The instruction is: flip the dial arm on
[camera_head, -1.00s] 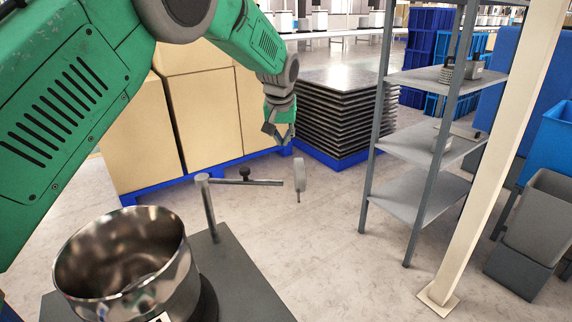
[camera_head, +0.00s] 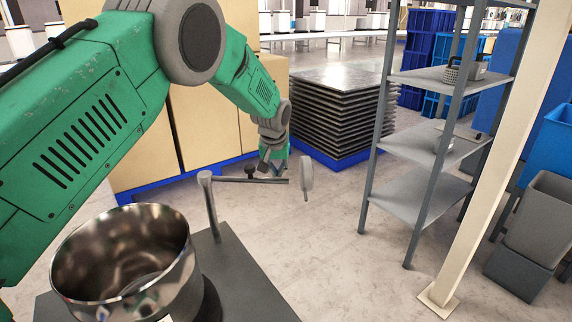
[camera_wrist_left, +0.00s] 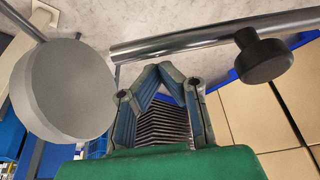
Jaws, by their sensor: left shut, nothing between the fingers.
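The dial arm (camera_head: 268,181) is a thin grey rod reaching right from the top of an upright post (camera_head: 210,205). A black knob (camera_head: 250,172) sits on the rod, and a pale grey disc (camera_head: 306,178) is at its right end. My left gripper (camera_head: 272,169) is at the rod's far side, between the knob and the disc. In the left wrist view my left gripper (camera_wrist_left: 160,70) is shut and empty, its fingertips close to the rod (camera_wrist_left: 195,40); contact cannot be told. The knob (camera_wrist_left: 262,57) and disc (camera_wrist_left: 62,90) flank it. My right gripper is out of view.
A shiny metal bowl (camera_head: 90,285) stands on the dark base (camera_head: 245,280) beside the post. Behind are tan boxes (camera_head: 202,125) on a blue pallet and a stack of dark sheets (camera_head: 335,115). A grey shelf (camera_head: 415,145) and a cream pillar (camera_head: 495,160) stand right.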

